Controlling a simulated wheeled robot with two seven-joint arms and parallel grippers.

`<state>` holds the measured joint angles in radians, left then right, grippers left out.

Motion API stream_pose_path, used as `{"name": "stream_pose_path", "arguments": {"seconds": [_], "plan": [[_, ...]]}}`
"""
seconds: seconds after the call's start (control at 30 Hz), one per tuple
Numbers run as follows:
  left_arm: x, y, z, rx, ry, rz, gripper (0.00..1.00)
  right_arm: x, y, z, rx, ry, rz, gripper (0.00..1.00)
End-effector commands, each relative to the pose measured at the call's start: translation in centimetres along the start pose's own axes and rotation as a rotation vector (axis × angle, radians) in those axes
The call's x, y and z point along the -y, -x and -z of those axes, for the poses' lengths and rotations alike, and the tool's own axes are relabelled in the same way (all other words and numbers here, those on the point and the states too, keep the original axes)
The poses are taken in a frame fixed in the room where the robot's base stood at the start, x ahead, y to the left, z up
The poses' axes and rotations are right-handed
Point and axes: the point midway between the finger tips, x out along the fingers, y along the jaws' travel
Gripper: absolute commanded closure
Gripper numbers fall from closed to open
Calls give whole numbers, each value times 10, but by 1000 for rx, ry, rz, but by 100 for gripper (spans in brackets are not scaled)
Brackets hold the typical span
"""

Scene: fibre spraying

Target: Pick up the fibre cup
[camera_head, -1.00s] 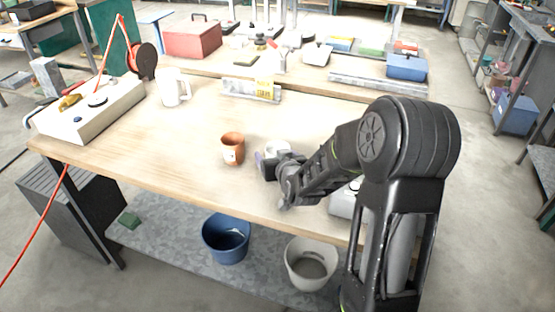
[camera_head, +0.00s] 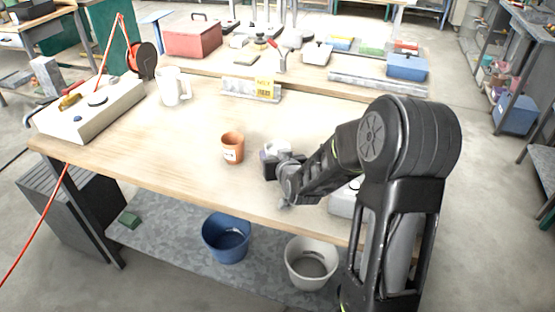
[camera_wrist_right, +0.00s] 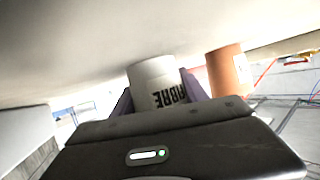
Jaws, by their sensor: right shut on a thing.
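The fibre cup (camera_head: 277,147) is a small white cup near the middle of the workbench, partly hidden by my right gripper (camera_head: 281,159). In the right wrist view the cup (camera_wrist_right: 154,78) shows dark lettering, partly legible as "BRE". The purple-grey fingers of the right gripper (camera_wrist_right: 157,97) sit on either side of the cup and are shut on it. I cannot tell whether its base is touching the bench. My left gripper is not in view.
An orange-brown cup (camera_head: 232,148) stands just left of the fibre cup. A white jug (camera_head: 173,87) and a small sign stand (camera_head: 250,90) are further back. The wooden bench (camera_head: 190,138) is clear around the orange-brown cup. A blue bucket (camera_head: 227,238) and a pale bucket (camera_head: 311,265) are below.

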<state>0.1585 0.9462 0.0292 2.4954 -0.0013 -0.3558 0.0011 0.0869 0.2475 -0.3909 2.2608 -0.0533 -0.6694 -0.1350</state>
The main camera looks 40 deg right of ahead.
Motion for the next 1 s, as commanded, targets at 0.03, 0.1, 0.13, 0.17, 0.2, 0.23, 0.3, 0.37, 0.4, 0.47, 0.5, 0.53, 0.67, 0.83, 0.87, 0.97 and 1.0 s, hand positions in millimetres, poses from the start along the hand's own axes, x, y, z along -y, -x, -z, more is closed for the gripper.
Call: {"name": "stream_pose_path", "arguments": {"seconds": [0.03, 0.1, 0.13, 0.17, 0.2, 0.23, 0.3, 0.37, 0.4, 0.47, 0.5, 0.53, 0.67, 0.83, 0.87, 0.97, 1.0], "plan": [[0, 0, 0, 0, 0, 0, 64, 0, 0, 0, 0, 0, 0, 70], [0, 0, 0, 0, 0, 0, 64, 0, 0, 0, 0, 0, 0, 76], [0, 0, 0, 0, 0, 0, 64, 0, 0, 0, 0, 0, 0, 78], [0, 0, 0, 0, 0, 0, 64, 0, 0, 0, 0, 0, 0, 80], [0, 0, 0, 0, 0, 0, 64, 0, 0, 0, 0, 0, 0, 84], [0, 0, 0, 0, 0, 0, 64, 0, 0, 0, 0, 0, 0, 86], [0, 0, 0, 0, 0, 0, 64, 0, 0, 0, 0, 0, 0, 91], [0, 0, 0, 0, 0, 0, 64, 0, 0, 0, 0, 0, 0, 91], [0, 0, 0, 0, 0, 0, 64, 0, 0, 0, 0, 0, 0, 92], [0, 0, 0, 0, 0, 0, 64, 0, 0, 0, 0, 0, 0, 92], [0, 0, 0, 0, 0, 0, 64, 0, 0, 0, 0, 0, 0, 92], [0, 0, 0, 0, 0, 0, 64, 0, 0, 0, 0, 0, 0, 92], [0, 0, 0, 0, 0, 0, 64, 0, 0, 1, -1, 0, 0, 92], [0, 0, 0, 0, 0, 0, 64, 0, 2, 5, -2, -1, 0, 92], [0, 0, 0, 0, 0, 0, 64, 0, 2, 6, -2, -1, 0, 92], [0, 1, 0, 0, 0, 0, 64, 1, 4, 10, -2, -1, 0, 92], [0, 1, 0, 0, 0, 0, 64, 1, 4, 12, -2, 0, 0, 92]]}}
